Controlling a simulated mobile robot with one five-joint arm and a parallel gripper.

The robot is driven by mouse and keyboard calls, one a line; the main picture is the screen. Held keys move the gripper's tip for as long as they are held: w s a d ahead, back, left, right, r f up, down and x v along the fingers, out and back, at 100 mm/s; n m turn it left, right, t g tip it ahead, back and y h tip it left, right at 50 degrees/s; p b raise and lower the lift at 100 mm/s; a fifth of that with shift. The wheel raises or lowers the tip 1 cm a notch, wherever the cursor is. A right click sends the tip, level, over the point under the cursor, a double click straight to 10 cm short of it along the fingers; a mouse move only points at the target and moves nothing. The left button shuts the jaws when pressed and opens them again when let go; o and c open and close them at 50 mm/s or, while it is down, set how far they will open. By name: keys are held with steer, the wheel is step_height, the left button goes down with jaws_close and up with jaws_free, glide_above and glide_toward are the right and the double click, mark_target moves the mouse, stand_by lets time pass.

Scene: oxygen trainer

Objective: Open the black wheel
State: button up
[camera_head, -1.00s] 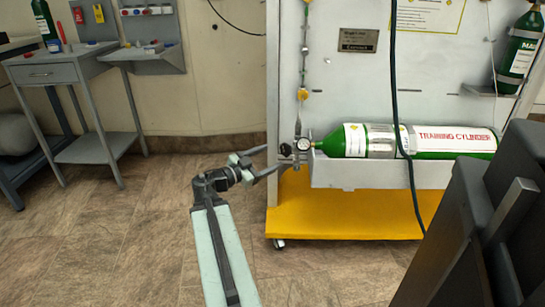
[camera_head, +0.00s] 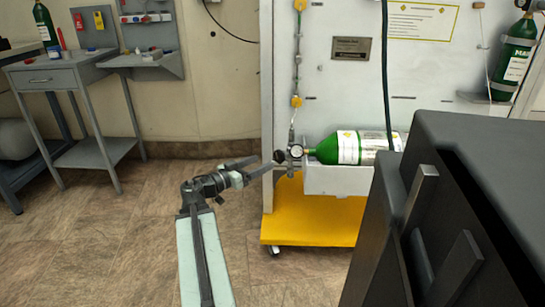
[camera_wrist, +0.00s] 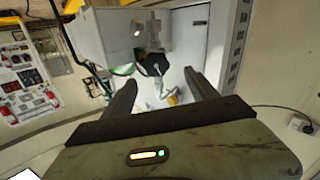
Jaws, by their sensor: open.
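The black wheel (camera_head: 280,156) is a small dark knob at the left end of the green training cylinder's (camera_head: 325,150) valve, beside a round gauge (camera_head: 296,151). My gripper (camera_head: 267,163) is open and empty, its fingers pointing at the wheel from the left. In the wrist view, the wheel (camera_wrist: 153,64) shows as a dark disc beyond the gap between the open fingertips (camera_wrist: 160,80). I see no clear contact with it. The right part of the cylinder is hidden in the head view.
The cylinder lies in a grey cradle (camera_head: 335,180) on a panel cart with a yellow base (camera_head: 315,215). A dark hose (camera_head: 385,80) hangs in front of the panel. A grey side table (camera_head: 90,75) stands at the left. The floor between is clear.

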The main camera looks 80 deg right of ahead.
mark_target(277, 156)
steer(key=x, duration=0.8)
steer(key=shift+s+a, duration=0.15)
steer(key=shift+s, duration=0.15)
steer(key=shift+c, duration=0.2)
